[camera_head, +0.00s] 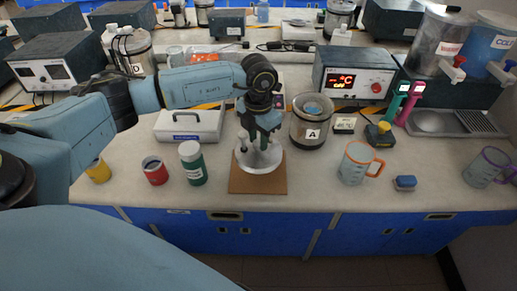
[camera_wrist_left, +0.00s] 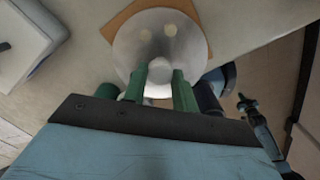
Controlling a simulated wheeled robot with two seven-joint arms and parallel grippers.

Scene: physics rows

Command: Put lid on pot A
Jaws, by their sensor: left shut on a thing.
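Pot A (camera_head: 309,134) is a metal pot with a dark rim and an "A" label, standing right of my left gripper. A round blue thing shows inside its open top. The lid (camera_head: 243,158) is a pale shiny disc at the brown board (camera_head: 258,185), left of and nearer than the pot. My left gripper (camera_head: 263,144) points down from above and is shut on the lid's knob. In the left wrist view the lid (camera_wrist_left: 135,55) lies beyond the green fingers (camera_wrist_left: 160,80), with the knob between them. I cannot tell whether the lid touches the board. My right gripper is not in view.
A white case (camera_head: 188,125) and green (camera_head: 193,165) and red (camera_head: 155,171) containers stand left of the board. An orange-handled jug (camera_head: 354,165), a yellow-topped item (camera_head: 380,135) and a temperature unit (camera_head: 345,80) are around the pot's right side. The front counter between board and jug is clear.

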